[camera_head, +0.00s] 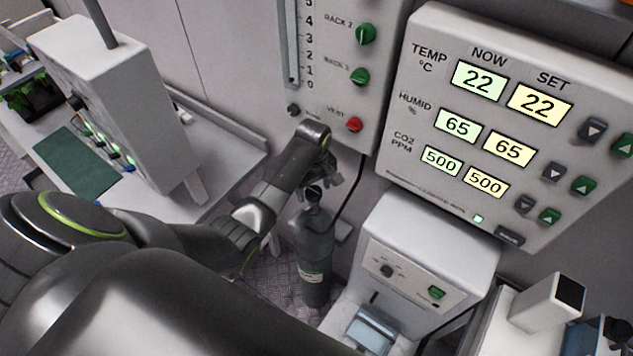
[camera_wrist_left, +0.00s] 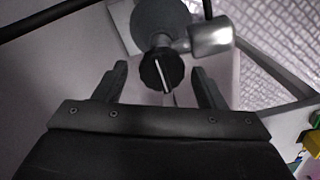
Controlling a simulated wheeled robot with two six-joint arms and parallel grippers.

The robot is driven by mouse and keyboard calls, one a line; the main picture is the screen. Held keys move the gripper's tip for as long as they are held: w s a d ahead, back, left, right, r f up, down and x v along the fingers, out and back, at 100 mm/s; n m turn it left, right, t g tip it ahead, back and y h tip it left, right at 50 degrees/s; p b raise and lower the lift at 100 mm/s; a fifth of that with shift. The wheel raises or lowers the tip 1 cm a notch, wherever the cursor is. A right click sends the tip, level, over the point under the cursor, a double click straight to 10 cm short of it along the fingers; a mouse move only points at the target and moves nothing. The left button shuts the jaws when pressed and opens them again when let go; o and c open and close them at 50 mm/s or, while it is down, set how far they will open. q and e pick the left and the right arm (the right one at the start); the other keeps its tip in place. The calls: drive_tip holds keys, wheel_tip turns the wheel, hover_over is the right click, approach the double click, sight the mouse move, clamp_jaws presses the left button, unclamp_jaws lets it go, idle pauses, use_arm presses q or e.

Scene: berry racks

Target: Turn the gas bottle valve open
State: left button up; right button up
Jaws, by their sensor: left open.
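The grey gas bottle (camera_head: 315,245) stands upright on the floor below the wall panel. Its valve is at the top, partly hidden by my left arm in the head view. In the left wrist view the dark round valve knob (camera_wrist_left: 162,70) shows a pale line across its face, next to a metal fitting (camera_wrist_left: 210,37). My left gripper (camera_wrist_left: 160,80) is open, with one finger on each side of the knob and gaps between them. In the head view the left gripper (camera_head: 325,178) is just above the bottle's top. My right gripper is not in view.
A black hose runs from the bottle's top up toward the wall panel (camera_head: 340,60) with green and red knobs. A white box (camera_head: 430,245) stands close to the right of the bottle. A white bench (camera_head: 225,145) is to the left.

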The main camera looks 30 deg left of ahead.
use_arm(q)
drive_tip(key=shift+s+r, duration=0.1)
drive_tip(key=shift+s, duration=0.1)
drive_tip(key=shift+c, duration=0.2)
drive_tip(key=c, duration=0.9)
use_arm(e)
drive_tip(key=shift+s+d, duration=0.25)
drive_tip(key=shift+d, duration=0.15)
